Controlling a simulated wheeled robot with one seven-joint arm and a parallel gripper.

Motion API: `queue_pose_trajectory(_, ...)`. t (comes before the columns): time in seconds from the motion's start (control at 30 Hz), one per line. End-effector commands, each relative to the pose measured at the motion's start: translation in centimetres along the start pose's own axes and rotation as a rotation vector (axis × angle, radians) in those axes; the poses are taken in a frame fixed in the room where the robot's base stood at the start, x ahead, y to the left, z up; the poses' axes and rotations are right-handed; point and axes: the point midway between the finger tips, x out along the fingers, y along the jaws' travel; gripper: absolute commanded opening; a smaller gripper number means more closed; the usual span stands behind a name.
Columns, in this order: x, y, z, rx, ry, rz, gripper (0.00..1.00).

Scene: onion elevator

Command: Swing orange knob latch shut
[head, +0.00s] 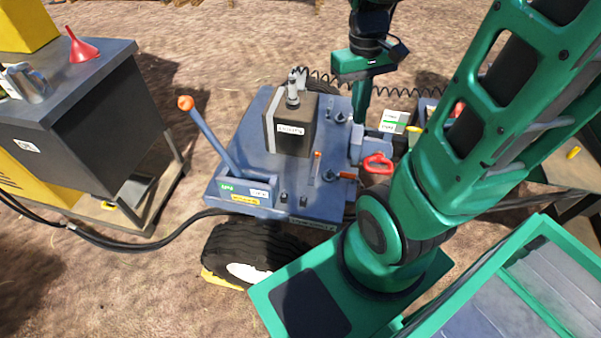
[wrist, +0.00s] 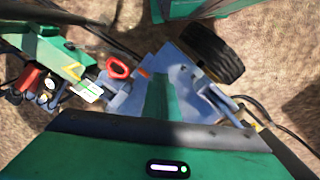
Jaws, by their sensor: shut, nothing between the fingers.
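A blue machine deck (head: 240,140) stands in the middle of the head view. A long blue lever (head: 212,138) with an orange ball knob (head: 186,103) tilts up and left from its front left. A small upright orange-tipped pin (head: 317,156) and an orange-red piece (head: 347,175) sit near the deck's front right. I cannot tell which orange part is the latch. My gripper (head: 358,122) is shut and empty, pointing down by the deck's back right, far from the ball knob. In the wrist view, its green fingers (wrist: 164,95) hide part of the deck (wrist: 130,97).
A dark box with a metal fitting (head: 290,128) rises from the deck. A red loop handle (head: 378,163) stands right of it and also shows in the wrist view (wrist: 118,68). A dark cabinet (head: 90,120) stands left.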

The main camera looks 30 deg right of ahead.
Motion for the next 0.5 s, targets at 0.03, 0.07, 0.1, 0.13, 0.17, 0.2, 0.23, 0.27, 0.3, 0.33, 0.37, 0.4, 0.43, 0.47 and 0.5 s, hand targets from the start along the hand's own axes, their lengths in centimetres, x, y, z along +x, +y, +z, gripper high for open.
queue_pose_trajectory(0.03, 0.8, -0.5, -1.4, -0.050, -0.013, 0.010, 0.00)
queue_pose_trajectory(0.07, 1.2, -0.8, -2.3, -0.082, -0.017, 0.016, 0.00)
queue_pose_trajectory(0.1, 1.8, -1.2, -3.4, -0.122, -0.022, 0.023, 0.00)
queue_pose_trajectory(0.13, 2.3, -1.5, -4.2, -0.153, -0.026, 0.028, 0.00)
queue_pose_trajectory(0.17, 2.8, -1.9, -5.1, -0.185, -0.030, 0.033, 0.00)
queue_pose_trajectory(0.2, 3.5, -2.4, -6.1, -0.225, -0.035, 0.040, 0.00)
queue_pose_trajectory(0.23, 4.1, -2.7, -6.9, -0.257, -0.040, 0.044, 0.00)
queue_pose_trajectory(0.27, 4.7, -3.1, -7.7, -0.288, -0.044, 0.049, 0.00)
queue_pose_trajectory(0.3, 5.5, -3.7, -8.7, -0.330, -0.050, 0.055, 0.00)
queue_pose_trajectory(0.33, 6.2, -4.1, -9.4, -0.362, -0.054, 0.059, 0.00)
queue_pose_trajectory(0.37, 6.9, -4.6, -10.1, -0.392, -0.059, 0.062, 0.00)
queue_pose_trajectory(0.4, 7.8, -5.2, -11.1, -0.436, -0.064, 0.067, 0.00)
queue_pose_trajectory(0.43, 8.6, -5.7, -11.7, -0.468, -0.068, 0.070, 0.00)
queue_pose_trajectory(0.47, 9.4, -6.2, -12.3, -0.499, -0.074, 0.073, 0.00)
queue_pose_trajectory(0.5, 10.5, -6.9, -13.2, -0.542, -0.078, 0.077, 0.00)
